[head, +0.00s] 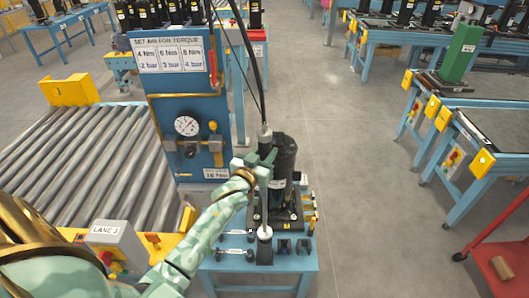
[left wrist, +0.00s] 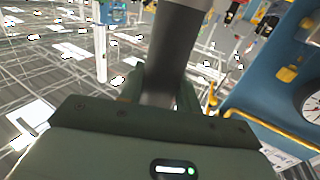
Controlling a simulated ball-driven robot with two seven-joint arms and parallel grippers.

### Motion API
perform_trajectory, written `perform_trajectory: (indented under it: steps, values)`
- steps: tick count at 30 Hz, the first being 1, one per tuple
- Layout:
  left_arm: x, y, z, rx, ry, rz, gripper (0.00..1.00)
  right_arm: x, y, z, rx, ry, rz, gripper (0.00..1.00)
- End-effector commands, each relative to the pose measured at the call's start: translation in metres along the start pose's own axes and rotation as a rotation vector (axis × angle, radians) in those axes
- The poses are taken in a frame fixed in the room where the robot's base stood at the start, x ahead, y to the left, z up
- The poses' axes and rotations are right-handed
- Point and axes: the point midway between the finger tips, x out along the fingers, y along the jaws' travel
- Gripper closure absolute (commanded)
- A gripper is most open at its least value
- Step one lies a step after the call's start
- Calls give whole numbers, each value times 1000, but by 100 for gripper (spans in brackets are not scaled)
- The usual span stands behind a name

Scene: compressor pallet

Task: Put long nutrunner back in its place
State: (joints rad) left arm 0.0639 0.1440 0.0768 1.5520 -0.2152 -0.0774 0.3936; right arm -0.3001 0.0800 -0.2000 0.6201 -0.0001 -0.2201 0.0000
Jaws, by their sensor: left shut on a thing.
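The long nutrunner (head: 264,182) is upright in the head view, with a dark hose running up from its top. My left gripper (head: 262,160) is shut around its upper body. In the left wrist view the nutrunner (left wrist: 168,60) shows as a thick grey and dark cylinder between my fingers. Its lower end reaches down toward a pale round piece above a black holder (head: 264,252) on the blue bench. I cannot tell whether its tip touches the holder or is in front of it. My right gripper is not in view.
A black compressor (head: 286,158) stands right behind the nutrunner on the blue bench (head: 285,266). Small tools (head: 233,252) lie left of the holder. A blue gauge panel (head: 192,105) and a roller conveyor (head: 85,165) are on the left.

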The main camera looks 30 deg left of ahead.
Motion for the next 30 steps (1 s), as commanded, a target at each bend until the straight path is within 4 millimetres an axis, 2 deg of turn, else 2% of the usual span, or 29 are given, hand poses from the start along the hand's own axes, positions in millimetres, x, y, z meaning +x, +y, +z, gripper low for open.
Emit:
perform_trajectory:
  steps: [30]
  values:
    - [1,0,14,-1,9,1,100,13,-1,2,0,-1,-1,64]
